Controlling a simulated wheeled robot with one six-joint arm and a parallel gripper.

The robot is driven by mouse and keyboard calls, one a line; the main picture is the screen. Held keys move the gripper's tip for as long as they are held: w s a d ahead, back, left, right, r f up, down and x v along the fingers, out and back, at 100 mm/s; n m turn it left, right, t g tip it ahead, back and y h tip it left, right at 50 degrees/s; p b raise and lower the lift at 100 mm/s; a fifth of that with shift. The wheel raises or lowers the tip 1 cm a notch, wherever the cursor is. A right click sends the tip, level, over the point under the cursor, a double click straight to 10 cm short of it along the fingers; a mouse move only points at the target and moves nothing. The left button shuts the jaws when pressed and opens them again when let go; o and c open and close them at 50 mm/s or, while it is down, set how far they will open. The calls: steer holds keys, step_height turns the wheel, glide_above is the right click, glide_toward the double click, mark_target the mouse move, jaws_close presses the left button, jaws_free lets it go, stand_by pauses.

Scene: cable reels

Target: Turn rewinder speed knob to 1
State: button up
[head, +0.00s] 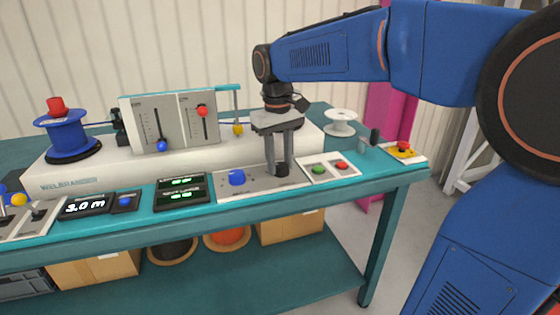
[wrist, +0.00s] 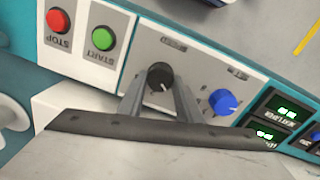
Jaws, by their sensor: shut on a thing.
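A black knob (head: 282,170) sits on the right part of a grey panel (head: 260,184) at the bench's front edge. It also shows in the wrist view (wrist: 159,77), with a pale pointer mark on its face. My gripper (head: 281,172) points down over it and is shut on it, one finger on each side. The gripper fingers also show in the wrist view (wrist: 158,100). A blue knob (head: 236,177) is on the same panel to the left, clear of my gripper; it also shows in the wrist view (wrist: 222,102). The small labels and scale marks are too small to read.
A green START button (head: 318,170) and a red STOP button (head: 341,166) are just right of the panel. A display box (head: 182,191) stands to its left. The white machine (head: 95,170) with slider levers is behind. A yellow-based red button (head: 403,148) is at the far right.

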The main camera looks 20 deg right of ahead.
mark_target(278, 165)
steer(key=shift+n, duration=0.6)
steer(key=o, duration=1)
steer(key=shift+o, duration=0.2)
step_height(278, 165, up, 18)
steer(key=shift+a+f, duration=0.25)
steer(key=shift+a, duration=0.1)
steer(key=shift+s, duration=0.15)
